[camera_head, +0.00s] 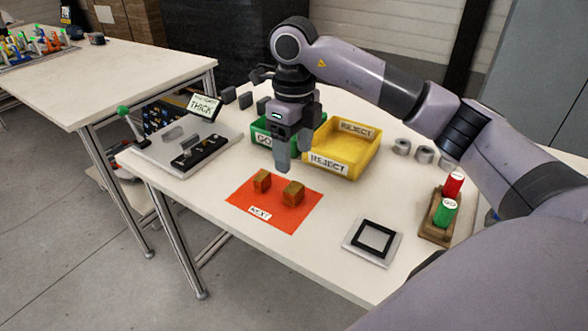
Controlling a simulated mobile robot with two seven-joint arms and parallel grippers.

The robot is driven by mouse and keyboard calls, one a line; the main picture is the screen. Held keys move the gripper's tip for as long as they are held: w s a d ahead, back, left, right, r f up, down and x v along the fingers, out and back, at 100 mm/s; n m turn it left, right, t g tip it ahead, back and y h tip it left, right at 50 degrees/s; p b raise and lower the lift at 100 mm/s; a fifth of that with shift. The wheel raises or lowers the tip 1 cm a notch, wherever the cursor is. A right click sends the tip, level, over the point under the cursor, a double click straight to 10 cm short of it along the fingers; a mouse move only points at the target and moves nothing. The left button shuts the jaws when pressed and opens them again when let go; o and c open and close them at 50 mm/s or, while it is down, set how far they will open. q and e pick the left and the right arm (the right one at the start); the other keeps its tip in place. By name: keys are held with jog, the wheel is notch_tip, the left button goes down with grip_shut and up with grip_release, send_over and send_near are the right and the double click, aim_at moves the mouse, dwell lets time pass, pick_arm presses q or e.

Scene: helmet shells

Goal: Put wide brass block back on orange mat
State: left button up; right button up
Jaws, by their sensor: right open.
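The orange mat (270,217) lies on the white table and has a label at its front left edge. Two brass blocks rest on it: a narrower one (262,181) at the left and a wider-looking one (293,193) to its right, apart from each other. My right gripper (287,155) points down just behind and above the wider block, open, with nothing seen between its fingers. One finger shows clearly; the other is partly hidden. My left gripper is out of view.
A green bin (262,135) and a yellow reject bin (350,160) stand behind the mat. A gauge device with a "THICK" sign (205,106) is at left. A black square frame (373,238) and a stand with red and green buttons (436,230) are at right.

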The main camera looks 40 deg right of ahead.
notch_tip(320, 180, up, 4)
jog(key=shift+f, duration=0.15)
dwell(0.6)
